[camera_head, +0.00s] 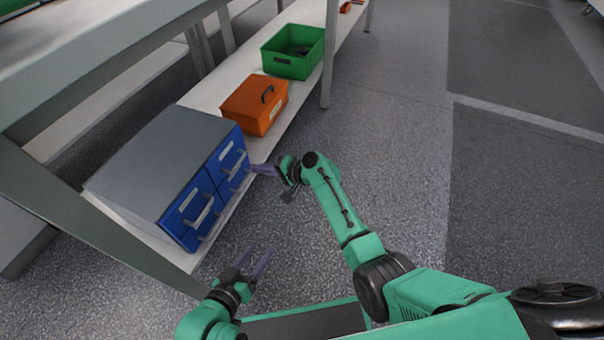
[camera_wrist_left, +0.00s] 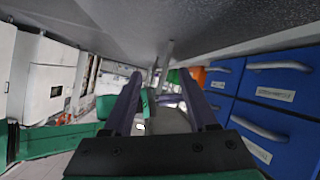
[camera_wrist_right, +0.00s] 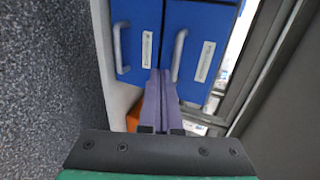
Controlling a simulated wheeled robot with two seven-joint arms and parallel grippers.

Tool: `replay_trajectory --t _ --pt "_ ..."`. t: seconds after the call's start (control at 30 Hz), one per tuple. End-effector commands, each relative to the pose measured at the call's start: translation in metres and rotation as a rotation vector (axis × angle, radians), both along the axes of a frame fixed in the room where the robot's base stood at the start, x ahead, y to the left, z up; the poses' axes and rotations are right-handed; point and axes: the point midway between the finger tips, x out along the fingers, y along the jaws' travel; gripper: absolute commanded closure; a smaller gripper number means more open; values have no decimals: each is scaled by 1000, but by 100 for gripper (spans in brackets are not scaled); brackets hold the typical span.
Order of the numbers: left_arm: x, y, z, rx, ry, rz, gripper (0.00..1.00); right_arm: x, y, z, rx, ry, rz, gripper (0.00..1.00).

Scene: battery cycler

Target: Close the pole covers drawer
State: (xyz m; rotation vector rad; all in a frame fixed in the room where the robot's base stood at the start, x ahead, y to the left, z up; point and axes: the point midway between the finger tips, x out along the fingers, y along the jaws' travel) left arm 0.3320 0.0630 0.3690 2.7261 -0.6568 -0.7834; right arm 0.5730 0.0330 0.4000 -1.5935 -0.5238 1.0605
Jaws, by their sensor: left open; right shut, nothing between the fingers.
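A grey cabinet (camera_head: 160,150) with blue drawers stands on the low shelf. The label text is too small to read, so I cannot tell which is the pole covers drawer. The fronts look about flush. My right gripper (camera_head: 256,169) is shut and empty, its tips at the far drawer's front; contact is unclear. In the right wrist view the tips (camera_wrist_right: 160,73) lie between two handles. My left gripper (camera_head: 257,262) is open and empty, in front of and apart from the cabinet.
An orange box (camera_head: 249,109) and a green bin (camera_head: 288,66) stand on the shelf (camera_head: 215,92) beyond the cabinet. A table leg (camera_head: 330,55) rises at the shelf's front edge. The tabletop overhangs at upper left. Grey floor to the right is clear.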

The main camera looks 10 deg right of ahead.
Motion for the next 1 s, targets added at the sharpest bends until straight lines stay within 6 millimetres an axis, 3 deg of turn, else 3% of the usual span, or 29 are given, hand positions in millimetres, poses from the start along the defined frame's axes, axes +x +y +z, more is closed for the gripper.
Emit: replay_trajectory --t 0.33,0.7,1.0 --pt "4 20 15 127 147 -37 42 -17 -25 13 -3 1 -1 100" --pt "-12 72 39 331 426 -50 42 -48 -74 34 -3 1 -1 100" --pt "-16 80 39 354 464 -49 42 -51 -79 34 -3 2 0 100"
